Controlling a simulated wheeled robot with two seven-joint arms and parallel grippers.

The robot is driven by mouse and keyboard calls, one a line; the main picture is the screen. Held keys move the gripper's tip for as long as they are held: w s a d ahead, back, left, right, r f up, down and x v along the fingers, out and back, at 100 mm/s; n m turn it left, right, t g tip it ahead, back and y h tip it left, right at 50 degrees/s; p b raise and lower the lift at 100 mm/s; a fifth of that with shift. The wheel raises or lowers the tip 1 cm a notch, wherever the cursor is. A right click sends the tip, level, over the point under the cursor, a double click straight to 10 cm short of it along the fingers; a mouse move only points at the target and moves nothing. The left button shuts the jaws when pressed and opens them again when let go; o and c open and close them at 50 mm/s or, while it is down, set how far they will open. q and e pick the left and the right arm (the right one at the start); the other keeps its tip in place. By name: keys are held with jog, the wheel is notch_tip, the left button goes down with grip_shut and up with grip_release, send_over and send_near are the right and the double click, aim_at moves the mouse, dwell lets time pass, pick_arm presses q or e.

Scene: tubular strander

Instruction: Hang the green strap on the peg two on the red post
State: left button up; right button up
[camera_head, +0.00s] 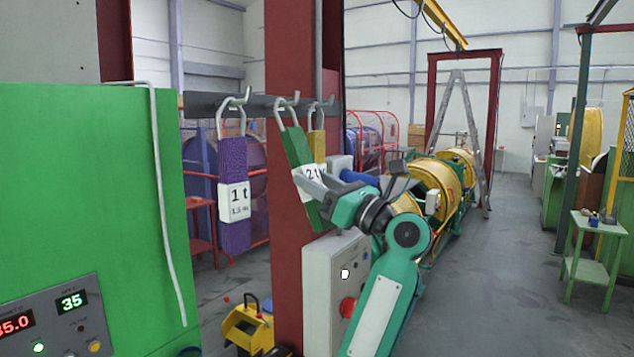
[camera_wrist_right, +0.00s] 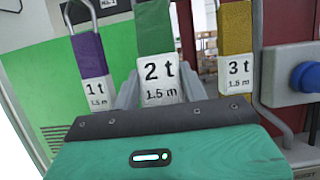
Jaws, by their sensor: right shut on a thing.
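The green strap (camera_head: 299,150) with its white "2 t" label hangs tilted, its lower end toward the right. Its metal eye (camera_head: 287,108) is at the middle peg (camera_head: 295,98) of the rail on the red post (camera_head: 290,240). I cannot tell for certain whether the eye is around the peg or only against it. My right gripper (camera_head: 309,184) is shut on the green strap at its label. In the right wrist view the label (camera_wrist_right: 160,80) sits between the fingers. My left gripper is not in view.
A purple "1 t" strap (camera_head: 234,165) hangs on the left peg and a yellow "3 t" strap (camera_head: 318,143) on the right peg, close behind the green one. A grey control box (camera_head: 320,290) is below. A green cabinet (camera_head: 80,180) stands at the left.

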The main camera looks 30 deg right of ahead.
jog(key=o, duration=1.3)
jog(key=shift+s+f, duration=0.1)
jog(key=shift+s, duration=0.05)
jog(key=b+v, duration=0.7)
jog(key=v, duration=0.6)
jog(key=shift+s+d, duration=0.15)
jog(key=shift+s, duration=0.15)
